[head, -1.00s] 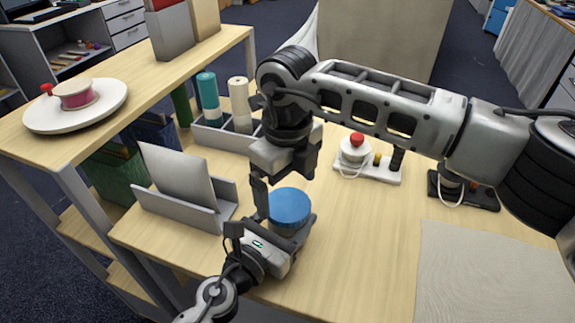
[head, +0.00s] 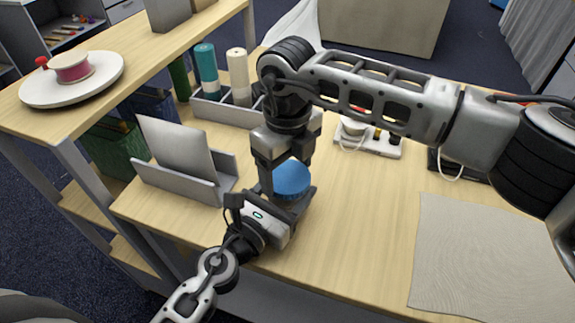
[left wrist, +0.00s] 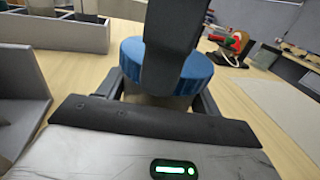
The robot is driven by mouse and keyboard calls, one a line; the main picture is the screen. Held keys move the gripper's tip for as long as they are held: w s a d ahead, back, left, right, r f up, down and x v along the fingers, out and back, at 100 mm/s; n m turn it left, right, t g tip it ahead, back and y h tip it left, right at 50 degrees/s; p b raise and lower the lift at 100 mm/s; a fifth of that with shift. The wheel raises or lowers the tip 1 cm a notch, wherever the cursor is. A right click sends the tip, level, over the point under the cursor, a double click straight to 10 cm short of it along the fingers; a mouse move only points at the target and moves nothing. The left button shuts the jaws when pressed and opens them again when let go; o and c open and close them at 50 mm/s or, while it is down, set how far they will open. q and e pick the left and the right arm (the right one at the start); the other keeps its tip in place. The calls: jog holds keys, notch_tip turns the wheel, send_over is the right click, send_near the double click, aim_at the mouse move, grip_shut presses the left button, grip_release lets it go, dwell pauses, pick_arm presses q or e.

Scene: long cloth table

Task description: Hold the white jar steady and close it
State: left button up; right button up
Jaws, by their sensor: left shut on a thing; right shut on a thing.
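The blue lid (head: 293,179) sits on the jar near the table's front left edge; it also shows in the left wrist view (left wrist: 197,70). The pale jar body (left wrist: 150,99) shows just below the lid there and is mostly hidden. My left gripper (head: 287,205) is shut around the jar body from the front. My right gripper (head: 280,178) points down from above, shut on the lid. One of its dark fingers covers the lid's middle in the left wrist view. Whether the lid's thread is engaged cannot be told.
A grey holder with a panel (head: 180,160) stands left of the jar. Behind it is a grey box (head: 222,132) with teal and cream rolls. A white stand (head: 372,145) is behind right, partly under my right arm. A grey mat (head: 480,250) lies right; the wood between is clear.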

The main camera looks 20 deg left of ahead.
jog(key=shift+m, duration=0.7)
jog(key=o, duration=1.1)
jog(key=shift+r, duration=0.1)
notch_tip(320, 180, up, 12)
jog(key=shift+f, duration=0.1)
pick_arm(q)
jog(key=o, duration=2)
jog(key=shift+c, duration=0.2)
